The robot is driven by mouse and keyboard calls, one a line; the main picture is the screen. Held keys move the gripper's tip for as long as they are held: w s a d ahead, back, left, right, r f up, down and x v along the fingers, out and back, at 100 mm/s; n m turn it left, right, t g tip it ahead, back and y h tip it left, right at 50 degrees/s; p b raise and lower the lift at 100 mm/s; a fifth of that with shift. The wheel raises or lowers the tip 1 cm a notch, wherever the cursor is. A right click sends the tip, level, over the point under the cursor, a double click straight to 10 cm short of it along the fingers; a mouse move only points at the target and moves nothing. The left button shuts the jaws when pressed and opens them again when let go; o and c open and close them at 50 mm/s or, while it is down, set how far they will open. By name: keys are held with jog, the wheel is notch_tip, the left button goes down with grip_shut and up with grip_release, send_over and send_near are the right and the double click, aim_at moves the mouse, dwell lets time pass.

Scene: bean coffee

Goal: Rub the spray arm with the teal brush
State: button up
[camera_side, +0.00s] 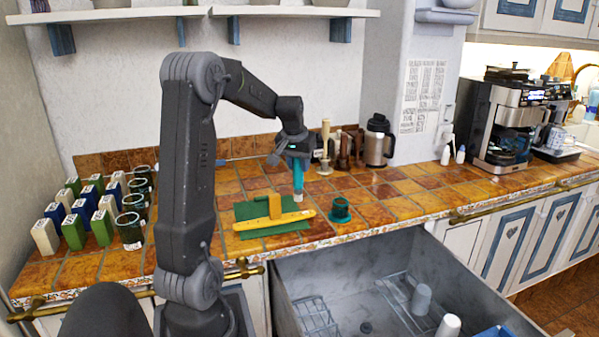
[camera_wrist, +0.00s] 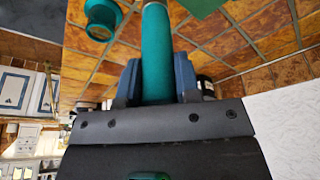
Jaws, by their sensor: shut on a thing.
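My gripper (camera_side: 296,154) is shut on the teal brush (camera_side: 297,173), which hangs roughly upright with its pale bristle end down. In the wrist view the brush handle (camera_wrist: 156,45) runs between the two blue-grey fingers. The yellow spray arm (camera_side: 262,223) is a long bar with an upright block, lying on a green mat (camera_side: 246,210). The brush is right of the block and above the right end of the bar, apparently apart from it. In the wrist view the spray arm is not visible, and only a corner of the mat (camera_wrist: 200,5) shows.
A teal round holder (camera_side: 340,212) stands right of the mat; it also shows in the wrist view (camera_wrist: 102,20). Several jars and boxes fill the counter's left end. A steel carafe (camera_side: 378,145) and wooden tools stand behind. An open sink (camera_side: 375,262) lies in front.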

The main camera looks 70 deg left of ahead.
jog(key=shift+r, duration=1.65)
jog(key=w+d+f+m+h, duration=0.1)
jog(key=w+d+f+m, duration=0.2)
jog(key=d, duration=0.7)
jog(key=w+d+f+m, duration=0.3)
jog(key=d+f, duration=0.5)
jog(key=d, duration=0.3)
jog(key=w+d+f+m+t+h, duration=0.1)
jog(key=w+d+f+m, duration=0.2)
jog(key=d, duration=0.8)
notch_tip(320, 180, down, 3)
jog(key=w, duration=0.2)
jog(key=shift+w+d+r+m+h, duration=0.2)
jog(key=shift+w+d+m+h, duration=0.05)
jog(key=shift+w+m+h, duration=0.05)
jog(key=o, duration=0.4)
jog(key=c, duration=0.4)
